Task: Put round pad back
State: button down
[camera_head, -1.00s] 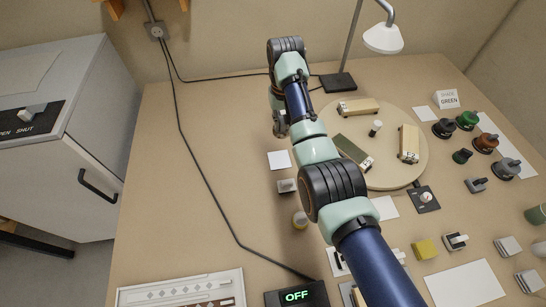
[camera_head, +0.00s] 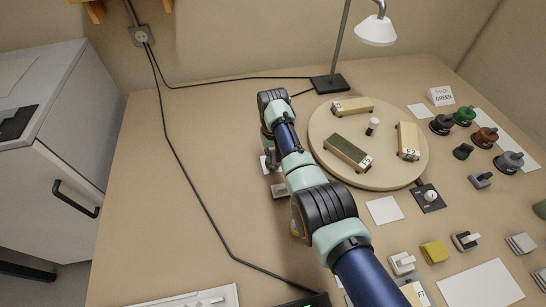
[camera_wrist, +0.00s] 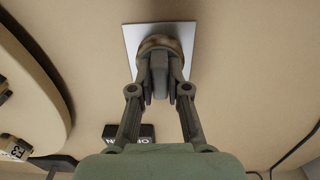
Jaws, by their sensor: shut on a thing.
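My gripper (camera_wrist: 160,82) is shut on the grey upright grip of a round pad (camera_wrist: 146,46) with a brown rim. In the wrist view the pad is over a white square (camera_wrist: 188,32) on the bench; I cannot tell whether it touches it. In the head view my gripper (camera_head: 270,162) is low over this white square (camera_head: 264,168), and my arm and gripper hide most of the pad.
A small switch box (camera_head: 281,191) stands close in front of my gripper. A round wooden board (camera_head: 375,178) with several blocks lies to the right. A lamp base (camera_head: 329,83) is behind. A black cable (camera_head: 187,180) runs on the left, where the bench is mostly clear.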

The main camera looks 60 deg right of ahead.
aim_at(273, 154)
jog(key=shift+f, duration=0.1)
jog(key=c, duration=1.1)
grip_release()
jog(key=shift+c, duration=0.2)
notch_tip(273, 154, up, 12)
jog(key=p, duration=0.5)
jog(key=shift+r+p, duration=0.2)
jog(key=shift+p, duration=0.15)
